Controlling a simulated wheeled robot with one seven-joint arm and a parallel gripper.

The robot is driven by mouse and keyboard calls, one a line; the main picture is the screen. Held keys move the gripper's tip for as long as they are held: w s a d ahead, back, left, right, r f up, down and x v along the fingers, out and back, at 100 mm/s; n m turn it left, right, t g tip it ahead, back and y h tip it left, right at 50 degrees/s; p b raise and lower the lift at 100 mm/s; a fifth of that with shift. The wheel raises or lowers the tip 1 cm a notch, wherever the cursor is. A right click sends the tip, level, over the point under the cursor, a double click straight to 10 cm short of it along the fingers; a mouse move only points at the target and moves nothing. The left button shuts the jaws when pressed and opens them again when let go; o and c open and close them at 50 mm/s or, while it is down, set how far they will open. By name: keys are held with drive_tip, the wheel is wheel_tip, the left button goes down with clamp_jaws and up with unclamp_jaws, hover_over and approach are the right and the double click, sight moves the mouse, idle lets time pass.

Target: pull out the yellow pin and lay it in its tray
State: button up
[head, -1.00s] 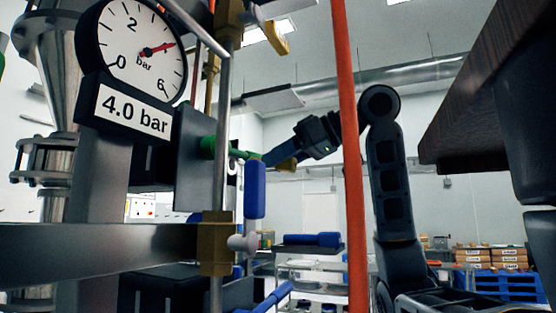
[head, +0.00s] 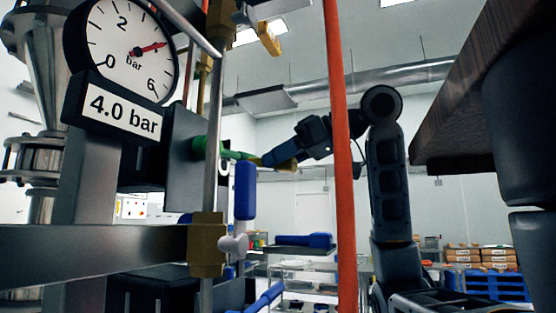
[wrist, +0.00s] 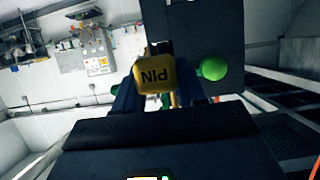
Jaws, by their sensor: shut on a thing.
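The yellow pin (wrist: 157,76) shows in the wrist view as a block-shaped head marked PIN. It sits between the two dark blue fingers of my gripper (wrist: 158,93), which is shut on it. Behind it is a dark panel (wrist: 205,35) with a round green knob (wrist: 213,69) to the right. In the head view my gripper (head: 266,159) is beside a green rod (head: 232,154) that reaches out from the dark box (head: 182,152). A yellow part (head: 287,165) shows at the fingers. I cannot tell whether the pin is still in its hole. I cannot make out its tray.
An orange-red upright pole (head: 341,200) stands in front of my arm. A steel post with brass clamps (head: 207,243) and a blue handle (head: 245,190) stands left of it. A pressure gauge (head: 122,55) is at upper left. A brown tabletop (head: 465,85) juts in from the right.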

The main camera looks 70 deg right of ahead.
sight(295, 163)
drive_tip(key=shift+s+a, duration=0.15)
drive_tip(key=shift+s, duration=2.55)
